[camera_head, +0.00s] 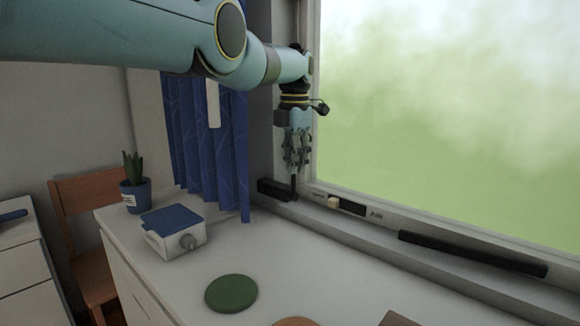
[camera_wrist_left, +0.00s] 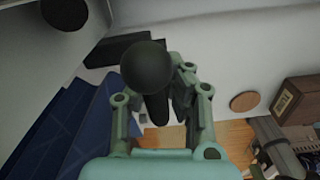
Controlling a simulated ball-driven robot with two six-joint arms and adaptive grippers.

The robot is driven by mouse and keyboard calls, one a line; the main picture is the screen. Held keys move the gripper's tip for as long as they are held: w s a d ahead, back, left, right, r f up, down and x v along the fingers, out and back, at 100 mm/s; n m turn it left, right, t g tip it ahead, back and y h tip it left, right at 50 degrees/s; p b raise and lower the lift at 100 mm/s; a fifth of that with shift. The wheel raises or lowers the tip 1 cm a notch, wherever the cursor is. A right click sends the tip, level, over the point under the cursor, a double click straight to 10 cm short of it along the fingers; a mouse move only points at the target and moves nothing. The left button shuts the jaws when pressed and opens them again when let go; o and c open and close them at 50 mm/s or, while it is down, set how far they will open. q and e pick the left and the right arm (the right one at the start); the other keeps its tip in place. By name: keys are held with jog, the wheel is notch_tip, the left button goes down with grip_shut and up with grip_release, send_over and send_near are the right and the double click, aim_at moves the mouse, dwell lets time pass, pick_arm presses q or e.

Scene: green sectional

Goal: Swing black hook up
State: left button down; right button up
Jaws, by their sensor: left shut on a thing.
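The black hook (camera_head: 294,186) is at the lower left corner of the window frame, beside a black block (camera_head: 270,190). My left gripper (camera_head: 297,165) points down from above with its fingers around the hook's upper end and is shut on it. In the left wrist view, a dark round knob (camera_wrist_left: 147,66) and a black shaft (camera_wrist_left: 158,108) show between the fingers of my left gripper (camera_wrist_left: 160,90). The fingers partly hide the hook.
The window (camera_head: 450,110) is right of the gripper, with a black bar (camera_head: 470,253) along its lower frame. A blue curtain (camera_head: 210,145) hangs left. A blue-topped box (camera_head: 172,234), a potted plant (camera_head: 135,192) and a green disc (camera_head: 231,293) are on the white top.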

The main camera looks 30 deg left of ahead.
pick_arm(q)
jog(key=shift+d+f, duration=0.15)
jog(key=c, duration=1.4)
grip_release()
jog(key=shift+o, duration=0.2)
jog(key=shift+w+d, duration=0.1)
jog(key=shift+d, duration=0.05)
jog(key=shift+r, duration=0.35)
notch_tip(320, 180, up, 7)
jog(key=shift+f, duration=0.1)
